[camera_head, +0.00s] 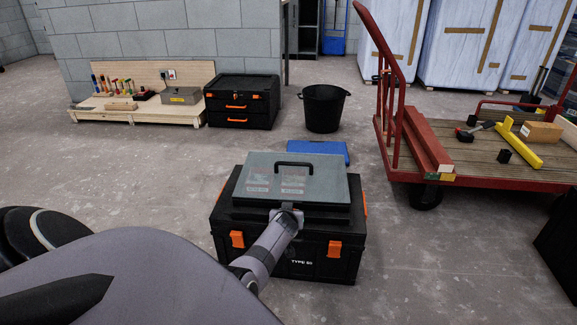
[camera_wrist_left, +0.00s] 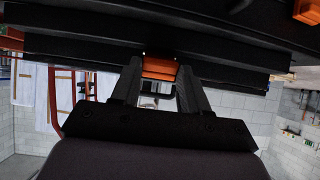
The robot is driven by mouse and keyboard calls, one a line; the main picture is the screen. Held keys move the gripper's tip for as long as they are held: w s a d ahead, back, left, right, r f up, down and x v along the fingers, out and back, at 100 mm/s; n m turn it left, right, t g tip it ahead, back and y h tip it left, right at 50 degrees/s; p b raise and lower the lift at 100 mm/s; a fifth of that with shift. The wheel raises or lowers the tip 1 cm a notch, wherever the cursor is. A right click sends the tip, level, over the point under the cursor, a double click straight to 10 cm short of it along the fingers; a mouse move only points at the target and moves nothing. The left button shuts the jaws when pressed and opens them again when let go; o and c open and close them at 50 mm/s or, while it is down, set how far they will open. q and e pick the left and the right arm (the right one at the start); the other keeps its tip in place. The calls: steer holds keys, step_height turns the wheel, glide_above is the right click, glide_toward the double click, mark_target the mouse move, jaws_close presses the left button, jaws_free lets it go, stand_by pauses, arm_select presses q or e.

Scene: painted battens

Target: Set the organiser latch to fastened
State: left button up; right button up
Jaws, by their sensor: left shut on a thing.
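The organiser (camera_head: 255,207) has a grey see-through lid with a black handle. It lies on a black toolbox (camera_head: 310,264) with orange catches. My left gripper (camera_head: 289,214) is at the middle of the organiser's front edge. In the left wrist view my left gripper (camera_wrist_left: 158,80) is shut on the orange organiser latch (camera_wrist_left: 160,67), with a finger on each side of it. The head view hides the latch behind the gripper. I cannot tell whether the latch is fastened. My right gripper is not in view.
A blue case (camera_head: 318,149) lies behind the toolbox. A black bucket (camera_head: 323,108) and a black drawer chest (camera_head: 243,102) stand further back. A red trolley (camera_head: 470,160) with battens is at the right. The floor left of the toolbox is clear apart from my arm.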

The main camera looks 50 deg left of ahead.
arm_select(q)
steer(key=shift+w+a+r+g+h, duration=0.35)
steer(key=shift+r+g+h, duration=0.15)
steer(key=shift+g+h, duration=0.25)
steer(key=shift+w+a+r+g+h, duration=0.25)
steer(key=shift+w+r+g+h, duration=0.15)
steer(key=shift+g+h, duration=0.3)
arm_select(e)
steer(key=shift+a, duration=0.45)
arm_select(q)
steer(key=shift+a+r+g+h, duration=0.1)
steer(key=shift+r+g+h, duration=0.05)
steer(key=shift+g+h, duration=0.1)
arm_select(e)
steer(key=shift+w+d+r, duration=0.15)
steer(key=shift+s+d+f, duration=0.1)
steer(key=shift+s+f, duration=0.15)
arm_select(q)
steer(key=o, duration=1.1)
steer(key=shift+c, duration=0.2)
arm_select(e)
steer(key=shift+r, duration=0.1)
